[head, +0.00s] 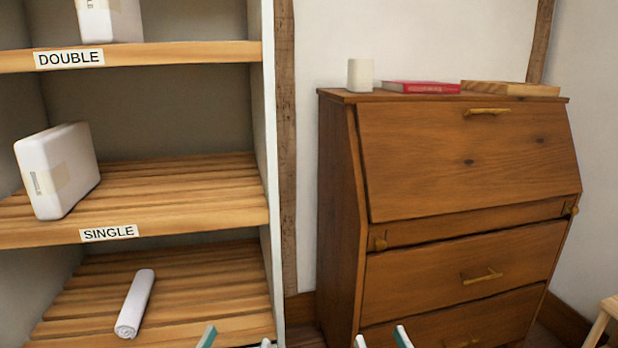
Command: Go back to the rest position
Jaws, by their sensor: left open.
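My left gripper (237,340) shows only its fingertips at the bottom edge, in front of the shelf unit's lower right corner. The tips are apart with nothing between them. My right gripper (381,338) shows only its fingertips at the bottom edge, in front of the wooden bureau (455,165). Its tips are also apart, with nothing seen between them. The rest of both grippers and both arms are out of view.
A shelf unit (268,150) at left has shelves labelled DOUBLE and SINGLE. It holds a white pack (110,20), another white pack (58,170) and a white roll (135,303). A white cup (360,75), red book (420,87) and wooden box (510,89) top the bureau.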

